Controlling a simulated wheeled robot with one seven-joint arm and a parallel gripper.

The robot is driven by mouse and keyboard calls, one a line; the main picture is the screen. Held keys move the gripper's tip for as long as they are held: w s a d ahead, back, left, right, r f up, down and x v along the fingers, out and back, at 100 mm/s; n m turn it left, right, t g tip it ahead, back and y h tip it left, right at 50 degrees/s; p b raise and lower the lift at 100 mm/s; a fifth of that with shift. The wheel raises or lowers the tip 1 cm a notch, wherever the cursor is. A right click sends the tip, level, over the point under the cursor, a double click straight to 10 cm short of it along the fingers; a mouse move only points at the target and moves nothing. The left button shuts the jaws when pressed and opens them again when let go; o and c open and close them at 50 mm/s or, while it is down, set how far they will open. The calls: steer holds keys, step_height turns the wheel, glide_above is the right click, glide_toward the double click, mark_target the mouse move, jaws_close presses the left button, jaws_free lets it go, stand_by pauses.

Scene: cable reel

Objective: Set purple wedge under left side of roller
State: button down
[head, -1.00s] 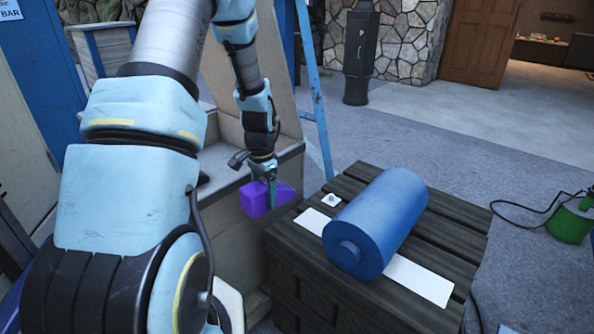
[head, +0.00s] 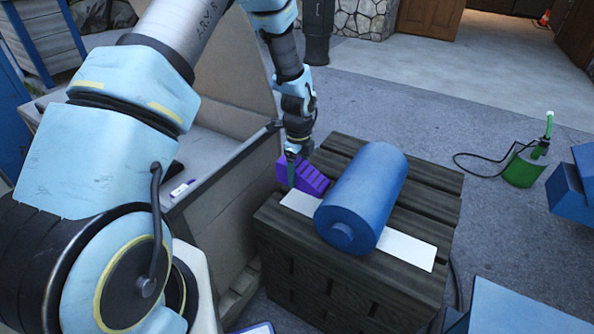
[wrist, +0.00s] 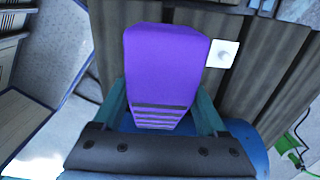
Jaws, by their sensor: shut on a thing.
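The purple wedge (head: 312,180) is held in my gripper (head: 292,160), above the left part of the dark slatted crate. In the wrist view the wedge (wrist: 165,75) fills the space between the fingers of my gripper (wrist: 163,110), its ridged face toward the camera. The blue roller (head: 360,200) lies on the crate across a white strip (head: 407,248), to the right of the wedge. Only a part of the roller (wrist: 250,132) shows in the wrist view, behind the gripper. I cannot tell whether the wedge touches the crate.
The dark wooden crate (head: 345,290) carries the roller. A small white square plate (wrist: 222,54) lies beside the wedge in the wrist view. A grey bin (head: 235,200) stands left of the crate. A green canister (head: 524,167) with a black hose stands on the floor at right.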

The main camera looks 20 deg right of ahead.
steer(key=shift+f+b, duration=2.55)
steer(key=shift+f, duration=1.25)
steer(key=shift+s+d+r, duration=0.2)
steer(key=shift+s+d, duration=0.05)
steer(key=shift+s, duration=0.05)
steer(key=shift+s+d, duration=0.9)
steer(key=shift+s, duration=0.2)
jaws_free()
